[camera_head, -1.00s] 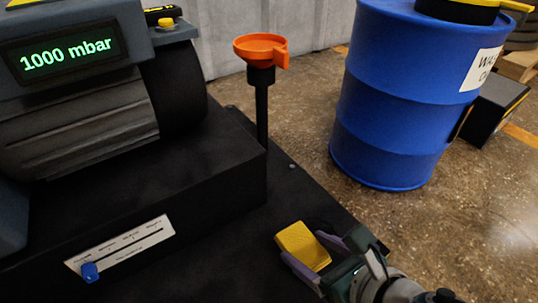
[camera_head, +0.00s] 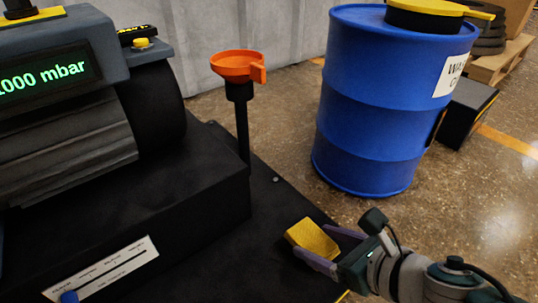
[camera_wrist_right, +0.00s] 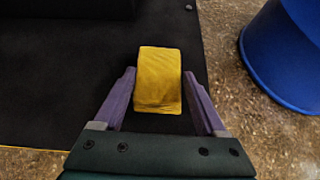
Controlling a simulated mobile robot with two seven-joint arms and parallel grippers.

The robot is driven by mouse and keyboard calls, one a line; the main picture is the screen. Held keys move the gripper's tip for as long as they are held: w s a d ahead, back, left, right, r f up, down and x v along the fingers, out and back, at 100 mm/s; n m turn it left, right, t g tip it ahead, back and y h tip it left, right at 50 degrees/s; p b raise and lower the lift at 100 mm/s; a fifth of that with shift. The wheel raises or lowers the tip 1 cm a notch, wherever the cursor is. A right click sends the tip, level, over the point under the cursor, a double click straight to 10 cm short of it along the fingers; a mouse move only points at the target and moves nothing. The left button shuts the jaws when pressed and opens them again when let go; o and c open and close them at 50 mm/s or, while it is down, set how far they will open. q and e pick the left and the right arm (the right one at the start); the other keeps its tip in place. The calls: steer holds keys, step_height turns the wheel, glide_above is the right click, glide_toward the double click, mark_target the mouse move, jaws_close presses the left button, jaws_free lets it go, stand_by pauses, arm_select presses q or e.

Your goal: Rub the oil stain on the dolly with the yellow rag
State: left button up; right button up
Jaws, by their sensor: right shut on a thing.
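The yellow rag (camera_head: 312,240) is a folded block near the right edge of the black dolly (camera_head: 215,265). My right gripper (camera_head: 325,247) is shut on the rag, with its purple fingers on either side. In the right wrist view the rag (camera_wrist_right: 159,78) shows between the fingertips (camera_wrist_right: 159,90), over the dark dolly top (camera_wrist_right: 60,85). I cannot tell whether the rag touches the surface. I cannot make out the oil stain on the black top now; the rag or gripper may cover it. My left gripper is not in view.
The pump (camera_head: 65,145) fills the left side, with a pressure display. An orange funnel (camera_head: 237,67) stands on a black post beside it. A blue drum (camera_head: 375,110) stands on the floor beyond the dolly edge. Floor (camera_head: 480,210) is bare at right.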

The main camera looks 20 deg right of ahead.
steer(key=shift+w+d, duration=0.2)
steer(key=shift+d, duration=0.8)
steer(key=shift+w+d+r, duration=0.1)
steer(key=shift+w+d, duration=0.05)
steer(key=shift+d, duration=0.3)
steer(key=shift+a, duration=0.2)
steer(key=shift+s+a, duration=0.35)
steer(key=shift+a, duration=0.5)
steer(key=shift+s+a, duration=0.3)
steer(key=shift+a, duration=0.5)
steer(key=shift+s+a, duration=0.4)
steer(key=shift+a, duration=0.75)
steer(key=shift+s+a, duration=0.45)
steer(key=shift+a, duration=0.65)
steer(key=shift+s+a, duration=0.4)
steer(key=shift+a, duration=0.75)
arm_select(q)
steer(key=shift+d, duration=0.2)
arm_select(e)
steer(key=shift+d+r+p, duration=0.1)
steer(key=shift+r+p, duration=0.45)
steer(key=shift+p, duration=0.05)
arm_select(q)
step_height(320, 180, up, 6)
steer(key=p, duration=0.4)
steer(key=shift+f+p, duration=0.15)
steer(key=shift+p, duration=0.15)
arm_select(e)
step_height(320, 180, up, 5)
steer(key=shift+f, duration=0.1)
